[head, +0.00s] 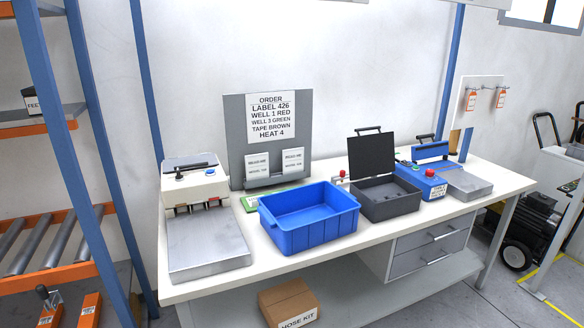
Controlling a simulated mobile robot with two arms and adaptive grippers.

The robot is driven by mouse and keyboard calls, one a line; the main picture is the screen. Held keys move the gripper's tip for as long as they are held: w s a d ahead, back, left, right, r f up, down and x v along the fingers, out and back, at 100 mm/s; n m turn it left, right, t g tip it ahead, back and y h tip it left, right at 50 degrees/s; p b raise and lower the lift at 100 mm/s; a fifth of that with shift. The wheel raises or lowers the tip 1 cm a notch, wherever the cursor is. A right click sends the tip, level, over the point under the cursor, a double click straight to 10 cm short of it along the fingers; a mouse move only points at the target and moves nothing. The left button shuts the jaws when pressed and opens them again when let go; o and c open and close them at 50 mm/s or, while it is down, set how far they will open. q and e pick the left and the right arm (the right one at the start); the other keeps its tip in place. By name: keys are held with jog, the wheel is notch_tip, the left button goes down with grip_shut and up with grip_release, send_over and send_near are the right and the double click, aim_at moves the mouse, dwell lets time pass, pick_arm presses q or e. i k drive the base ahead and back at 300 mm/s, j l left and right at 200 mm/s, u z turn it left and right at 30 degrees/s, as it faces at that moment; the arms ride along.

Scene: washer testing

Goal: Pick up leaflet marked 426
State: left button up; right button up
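Two white leaflets stand side by side in holders on the upright grey board (236,130) at the back of the bench. One is the left leaflet (258,166), the other the right leaflet (293,161). Their print is too small to tell which is marked 426. An order sheet (270,115) above them reads LABEL 426, well 1 red, well 3 green, tape brown, heat 4. Neither of my grippers shows in the head view.
On the white bench (330,258), a blue bin (308,232) stands in front of the board. A press with a metal plate (205,243) is at left, an open dark grey case (386,205) and a blue machine (423,180) at right. An orange-blue rack (62,110) stands far left.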

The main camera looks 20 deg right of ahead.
aim_at(293, 159)
jog(key=l, duration=0.65)
jog(key=i+l, duration=0.1)
jog(key=l, duration=0.55)
jog(key=z, duration=0.05)
